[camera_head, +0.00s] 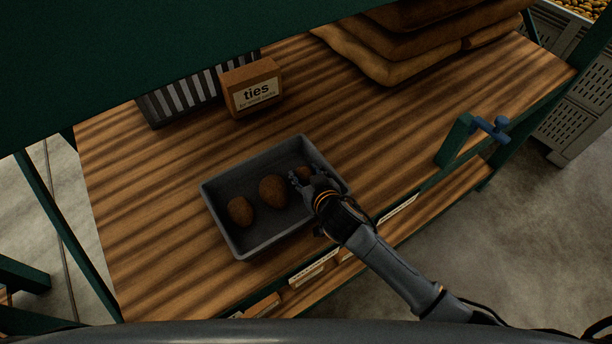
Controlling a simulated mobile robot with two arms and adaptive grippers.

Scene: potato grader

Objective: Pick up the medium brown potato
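A grey tray (222,219) on the wooden bench holds brown potatoes in a slanting row. The left potato (240,211) looks a little smaller than the middle potato (272,191). A right potato (304,172) is partly hidden by my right gripper, so its full size does not show. My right gripper (299,178) reaches into the right part of the tray from the lower right. Its fingers are close beside the right potato and to the right of the middle one. They are dark and small, and their opening is unclear. My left gripper is not in view.
A cardboard box marked "ties" (252,89) and a striped bin (185,98) stand behind the tray. Stacked brown sacks (400,45) lie at the back right. A green bracket with a blue handle (455,140) is at the right edge. Bench space left of the tray is clear.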

